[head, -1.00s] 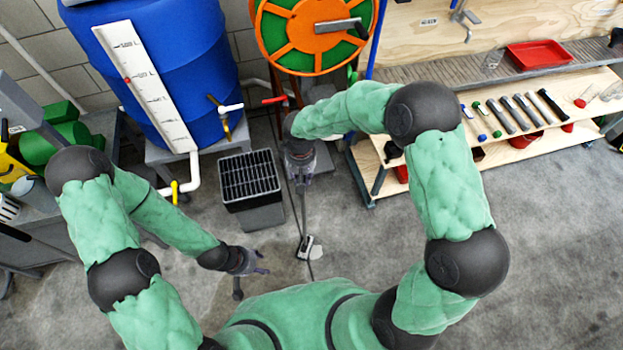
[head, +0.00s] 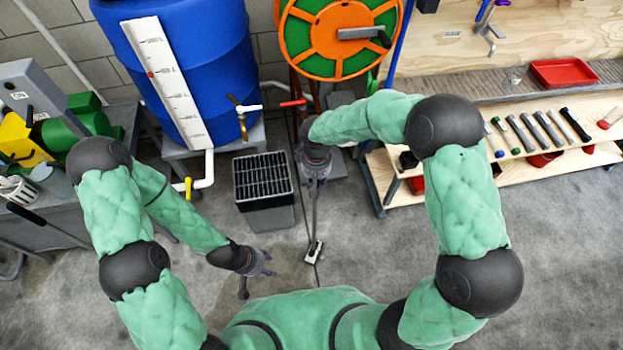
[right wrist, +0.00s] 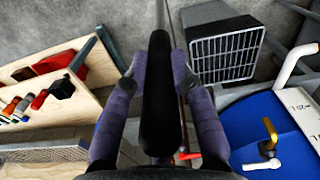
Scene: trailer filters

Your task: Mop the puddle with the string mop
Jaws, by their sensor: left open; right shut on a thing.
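The string mop runs down from my right gripper (head: 316,184) as a thin shaft in the head view, ending in a small white-and-dark head (head: 314,252) at the floor. In the right wrist view, my right gripper (right wrist: 160,95) is shut on the mop's thick black handle (right wrist: 158,90), which hides what lies behind it. My left gripper (head: 268,264) is open and empty, low over the floor, left of the mop head. A faint darker, brownish patch (head: 287,268) on the concrete between them looks like the puddle; its edges are unclear, and my body hides part of the floor.
A grated drain box (head: 264,180) stands just beyond the mop head. Behind it are a blue barrel (head: 190,70) with taps and an orange-green hose reel (head: 338,38). A wooden tool shelf (head: 520,150) stands right. A cluttered grey bench is left. Floor at lower right is clear.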

